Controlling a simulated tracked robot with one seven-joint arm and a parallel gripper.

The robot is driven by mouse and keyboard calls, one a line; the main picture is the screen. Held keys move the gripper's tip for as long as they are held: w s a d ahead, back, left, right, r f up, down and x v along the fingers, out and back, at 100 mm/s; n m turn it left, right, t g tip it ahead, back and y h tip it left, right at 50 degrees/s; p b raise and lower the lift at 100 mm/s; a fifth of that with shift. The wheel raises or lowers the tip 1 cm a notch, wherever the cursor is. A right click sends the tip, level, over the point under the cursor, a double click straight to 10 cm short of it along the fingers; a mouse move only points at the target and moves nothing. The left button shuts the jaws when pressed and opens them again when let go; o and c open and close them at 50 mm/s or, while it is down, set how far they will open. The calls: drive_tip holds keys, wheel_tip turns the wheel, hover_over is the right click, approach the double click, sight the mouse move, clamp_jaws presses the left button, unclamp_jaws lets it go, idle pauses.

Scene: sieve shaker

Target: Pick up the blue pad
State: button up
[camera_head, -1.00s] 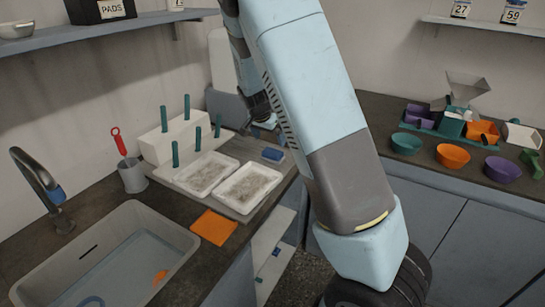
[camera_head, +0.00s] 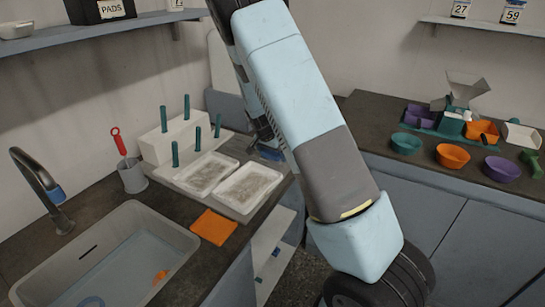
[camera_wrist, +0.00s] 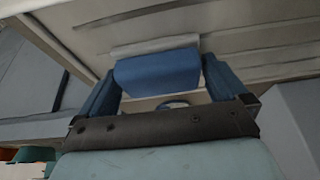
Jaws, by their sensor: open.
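The blue pad (camera_wrist: 157,74) lies between the two fingers of my gripper (camera_wrist: 160,68) in the wrist view, with a pale strip along its far edge. My gripper is open, one blue finger on each side of the pad. A small gap shows on the left side; on the right the finger is very near it, and I cannot tell whether they touch. In the head view my gripper (camera_head: 268,145) is down at the right end of the counter, beside the white trays, and my arm hides much of this spot.
Two white trays (camera_head: 251,206) of pale grains sit left of my gripper, with a white rack (camera_head: 155,148) of teal pegs behind. An orange pad (camera_head: 213,226) lies near the sink (camera_head: 190,243). Bowls, including an orange one (camera_head: 453,156), stand on the right counter.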

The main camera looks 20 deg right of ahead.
drive_tip(key=shift+c, duration=0.3)
drive_tip(key=c, duration=0.7)
drive_tip(key=shift+r, duration=0.15)
drive_tip(key=shift+r, duration=0.3)
wheel_tip(320, 180, up, 3)
drive_tip(key=shift+a+f, duration=0.1)
drive_tip(key=shift+f, duration=0.1)
drive_tip(key=s+r, duration=0.9)
drive_tip(key=s, duration=0.5)
drive_tip(key=shift+r, duration=0.3)
